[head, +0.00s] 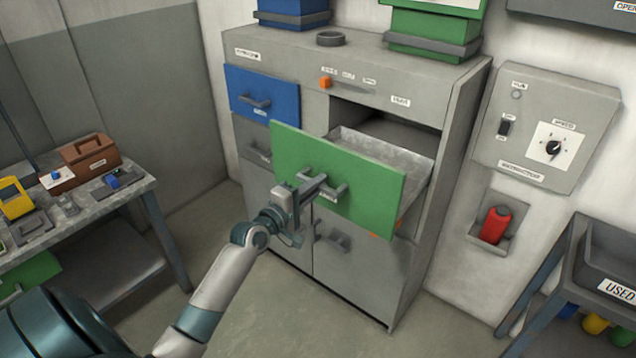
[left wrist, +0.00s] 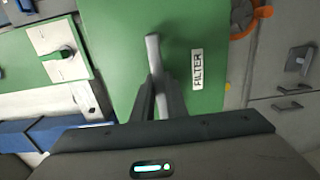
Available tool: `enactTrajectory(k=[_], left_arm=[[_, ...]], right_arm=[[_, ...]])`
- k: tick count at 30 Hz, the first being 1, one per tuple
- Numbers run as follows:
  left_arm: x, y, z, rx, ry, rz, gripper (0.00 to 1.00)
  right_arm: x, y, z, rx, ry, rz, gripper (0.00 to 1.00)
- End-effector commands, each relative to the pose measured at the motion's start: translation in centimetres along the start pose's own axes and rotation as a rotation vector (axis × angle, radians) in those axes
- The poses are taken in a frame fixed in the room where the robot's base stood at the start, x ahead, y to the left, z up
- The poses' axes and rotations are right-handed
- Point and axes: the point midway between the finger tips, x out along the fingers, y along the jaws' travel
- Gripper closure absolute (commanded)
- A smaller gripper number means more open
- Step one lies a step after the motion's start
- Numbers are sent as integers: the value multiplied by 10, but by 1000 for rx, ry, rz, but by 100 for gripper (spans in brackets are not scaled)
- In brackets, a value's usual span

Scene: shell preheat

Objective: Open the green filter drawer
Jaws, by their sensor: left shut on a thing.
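The green filter drawer (head: 375,185) stands pulled out of the grey cabinet (head: 440,130) in the head view, with its grey tray showing behind the front. Its grey bar handle (head: 340,192) is on the green front. My left gripper (head: 318,186) reaches the handle from the left and is shut on it. In the left wrist view, the fingers (left wrist: 158,98) close on the handle (left wrist: 153,50), against the green front (left wrist: 125,60) with its FILTER label (left wrist: 196,68). My right gripper is not in view.
A blue drawer (head: 262,92) sits shut at the upper left of the cabinet. A workbench (head: 130,190) with tools stands at the left, and a table with a USED bin (head: 605,275) at the right. Floor before the cabinet is clear.

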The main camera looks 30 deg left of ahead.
Motion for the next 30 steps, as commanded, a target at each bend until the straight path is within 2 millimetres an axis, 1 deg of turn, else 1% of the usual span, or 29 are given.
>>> enactTrajectory(k=[9, 10, 11, 12, 23, 26, 30], left_arm=[[-1, -1, 0, 0, -1, -2, 100], [-1, -1, 0, 0, -1, -2, 85], [-1, -1, 0, 0, -1, -1, 78], [0, -1, 0, 0, -1, -1, 69], [-2, -1, 0, 0, 0, 0, 69], [-5, -1, 0, -1, 0, -1, 69], [-17, -2, 0, -1, 1, 0, 69]], right_arm=[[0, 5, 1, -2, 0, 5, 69], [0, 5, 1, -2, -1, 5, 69], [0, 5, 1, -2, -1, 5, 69], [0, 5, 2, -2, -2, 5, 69], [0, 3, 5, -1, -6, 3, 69], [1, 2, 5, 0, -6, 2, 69], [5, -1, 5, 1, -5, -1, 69]])
